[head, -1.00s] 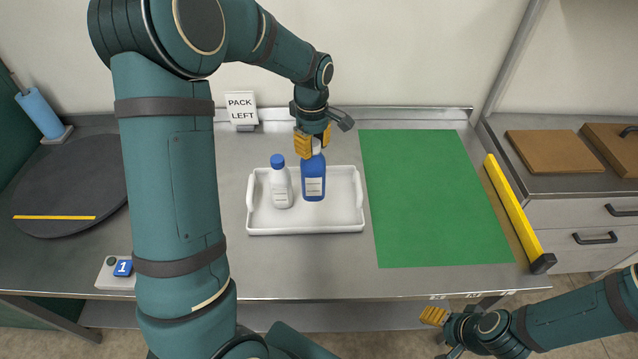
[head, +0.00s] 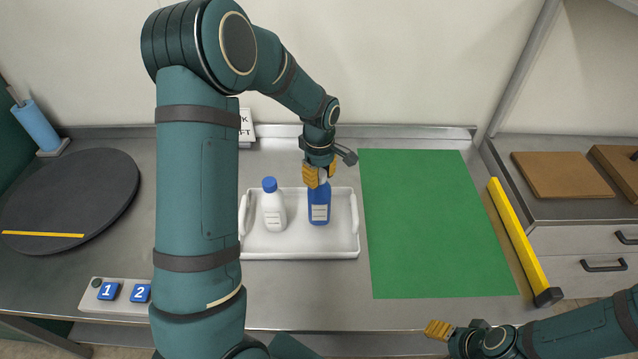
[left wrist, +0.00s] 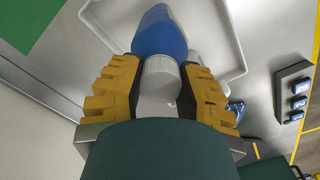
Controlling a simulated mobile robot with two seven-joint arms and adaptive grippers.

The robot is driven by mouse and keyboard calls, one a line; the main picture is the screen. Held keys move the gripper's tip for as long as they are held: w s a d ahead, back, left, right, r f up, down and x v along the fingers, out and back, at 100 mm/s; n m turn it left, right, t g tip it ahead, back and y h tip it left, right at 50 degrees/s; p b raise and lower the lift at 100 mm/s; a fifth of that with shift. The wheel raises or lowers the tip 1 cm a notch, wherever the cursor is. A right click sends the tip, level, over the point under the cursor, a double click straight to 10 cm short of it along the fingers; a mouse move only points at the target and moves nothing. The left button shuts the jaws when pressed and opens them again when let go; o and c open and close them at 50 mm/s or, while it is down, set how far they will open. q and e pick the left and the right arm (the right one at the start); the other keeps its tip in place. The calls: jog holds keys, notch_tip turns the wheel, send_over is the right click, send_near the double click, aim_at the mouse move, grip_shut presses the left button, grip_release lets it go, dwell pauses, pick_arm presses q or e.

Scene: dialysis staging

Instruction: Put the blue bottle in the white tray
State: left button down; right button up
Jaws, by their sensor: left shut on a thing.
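The blue bottle (head: 319,207) has a white label and stands upright within the outline of the white tray (head: 300,251), right of its middle. I cannot tell whether its base touches the tray floor. My left gripper (head: 318,176) is above it, shut on its white cap. In the left wrist view the ribbed cap (left wrist: 159,78) sits between the two yellow fingers (left wrist: 158,95), with the blue body (left wrist: 160,32) beyond. My right gripper (head: 437,330) is low at the right, away from the tray; its opening is unclear.
A white bottle with a blue cap (head: 273,207) stands in the tray, left of the blue one. A green mat (head: 435,225) lies right of the tray. A yellow bar (head: 518,240) edges the table. A dark round disc (head: 70,200) and numbered blue buttons (head: 108,291) are left.

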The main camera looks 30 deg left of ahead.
aim_at(319, 197)
pick_arm(q)
jog(key=shift+f, duration=1.45)
jog(key=shift+f, duration=0.15)
jog(key=c, duration=0.7)
grip_release()
